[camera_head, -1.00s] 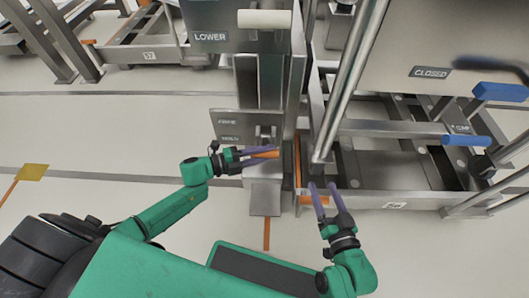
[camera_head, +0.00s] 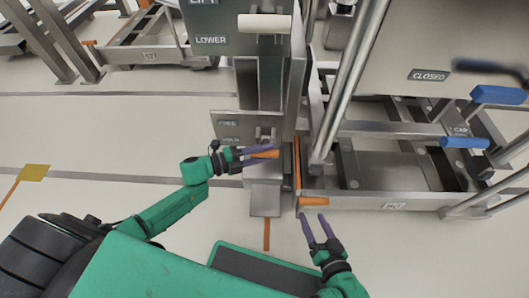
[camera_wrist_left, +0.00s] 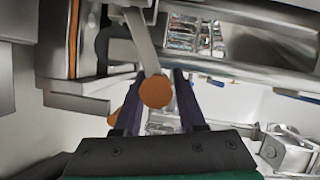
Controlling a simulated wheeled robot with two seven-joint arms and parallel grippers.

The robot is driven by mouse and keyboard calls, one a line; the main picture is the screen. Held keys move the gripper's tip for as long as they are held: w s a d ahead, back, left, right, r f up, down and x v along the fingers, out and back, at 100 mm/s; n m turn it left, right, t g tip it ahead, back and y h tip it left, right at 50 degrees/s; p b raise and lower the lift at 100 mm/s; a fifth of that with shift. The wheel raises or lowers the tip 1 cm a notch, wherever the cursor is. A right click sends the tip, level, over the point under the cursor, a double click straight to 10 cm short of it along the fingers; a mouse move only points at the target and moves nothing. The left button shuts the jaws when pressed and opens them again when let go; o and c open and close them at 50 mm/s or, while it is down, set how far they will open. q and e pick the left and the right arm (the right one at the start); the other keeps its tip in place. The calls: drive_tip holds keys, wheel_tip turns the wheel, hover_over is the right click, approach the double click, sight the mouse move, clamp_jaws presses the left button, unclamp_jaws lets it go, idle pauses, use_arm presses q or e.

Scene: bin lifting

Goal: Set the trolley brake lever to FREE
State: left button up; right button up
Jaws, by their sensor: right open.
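A plate marked FREE above, with a lower word that is hard to read (camera_head: 228,124), is on the grey metal post. An orange lever handle (camera_head: 265,154) sits just below and right of it. My left gripper (camera_head: 256,155) is at this handle, its purple fingers partly covering it. In the left wrist view, the round orange end of the lever (camera_wrist_left: 156,91) lies between the fingers, near the left one, with a gap by the right one. My right gripper (camera_head: 317,229) is open and empty, below a second orange handle (camera_head: 313,201) on the trolley frame (camera_head: 365,201).
A panel marked LOWER with a white handle (camera_head: 264,23) is above. Blue handles (camera_head: 464,142) and a CLOSED panel (camera_head: 430,76) are at the right. A slanted metal tube (camera_head: 350,80) rises beside the post.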

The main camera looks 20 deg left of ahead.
use_arm(q)
drive_tip(key=shift+o, duration=1.1)
drive_tip(key=p+v, duration=0.3)
drive_tip(key=v, duration=1.1)
drive_tip(key=shift+s+a+p, duration=0.2)
drive_tip(key=shift+p, duration=0.1)
use_arm(e)
drive_tip(key=shift+n+g, duration=0.3)
drive_tip(key=shift+g, duration=0.1)
wheel_tip(320, 180, up, 4)
drive_tip(key=shift+w+d+r, duration=0.1)
drive_tip(key=shift+r, duration=0.05)
